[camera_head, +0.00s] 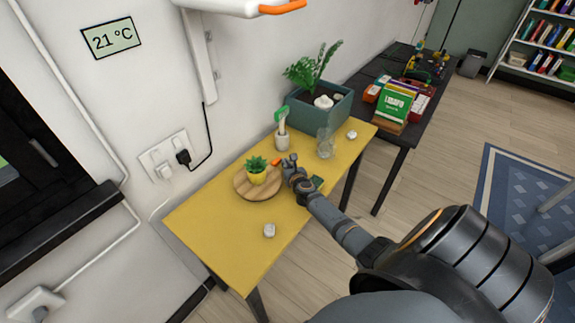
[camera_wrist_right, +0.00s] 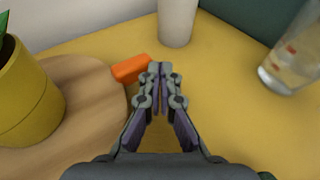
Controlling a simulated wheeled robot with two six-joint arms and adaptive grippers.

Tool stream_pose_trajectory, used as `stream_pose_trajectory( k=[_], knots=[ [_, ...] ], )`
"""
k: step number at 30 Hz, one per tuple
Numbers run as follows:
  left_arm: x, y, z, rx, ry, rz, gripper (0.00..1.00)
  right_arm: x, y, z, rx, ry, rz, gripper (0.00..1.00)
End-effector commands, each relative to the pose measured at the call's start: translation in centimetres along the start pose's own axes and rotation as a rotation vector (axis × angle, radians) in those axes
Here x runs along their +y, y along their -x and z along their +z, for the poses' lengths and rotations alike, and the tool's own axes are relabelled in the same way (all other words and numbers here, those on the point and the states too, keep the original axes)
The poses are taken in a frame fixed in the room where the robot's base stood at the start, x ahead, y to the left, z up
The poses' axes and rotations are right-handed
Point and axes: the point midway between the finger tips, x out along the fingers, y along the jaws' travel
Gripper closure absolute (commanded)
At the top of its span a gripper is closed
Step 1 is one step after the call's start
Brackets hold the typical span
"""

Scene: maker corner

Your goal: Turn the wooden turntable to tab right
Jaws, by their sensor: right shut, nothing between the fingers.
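The round wooden turntable (camera_head: 245,189) lies on the yellow table, with a small plant in a yellow pot (camera_head: 258,178) on it. Its orange tab (camera_head: 276,162) sticks out at the far right edge of the disc. In the right wrist view the tab (camera_wrist_right: 131,68) is just left of my fingertips, and the turntable (camera_wrist_right: 95,88) and pot (camera_wrist_right: 28,95) fill the left side. My right gripper (camera_head: 289,160) is shut and empty, right of the tab. In the wrist view its fingertips (camera_wrist_right: 160,70) are close to the tab; I cannot tell whether they touch it. My left gripper is not in view.
The yellow table (camera_head: 212,236) also bears a white cup with a green-handled tool (camera_head: 282,142), a clear glass (camera_head: 325,148), a teal planter (camera_head: 318,112) and two small white objects, one at the front (camera_head: 269,230). The table's front left is mostly clear.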

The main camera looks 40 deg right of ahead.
Motion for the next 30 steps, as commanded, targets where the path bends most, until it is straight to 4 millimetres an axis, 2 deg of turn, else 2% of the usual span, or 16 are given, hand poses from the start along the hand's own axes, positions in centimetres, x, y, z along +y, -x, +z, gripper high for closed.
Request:
stream_pose_trajectory(
  k=[23, 26, 30],
  knots=[
    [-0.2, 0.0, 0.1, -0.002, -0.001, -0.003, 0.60, 0.1, -0.1, 0.1, -0.001, 0.000, 0.000, 1.00],
    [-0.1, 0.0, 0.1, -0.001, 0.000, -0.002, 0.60, 0.0, 0.8, 0.0, -0.002, 0.001, -0.001, 1.00],
    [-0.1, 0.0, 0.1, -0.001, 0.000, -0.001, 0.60, 0.1, 3.5, -0.1, 0.001, 0.001, 0.003, 1.00]
  ],
)
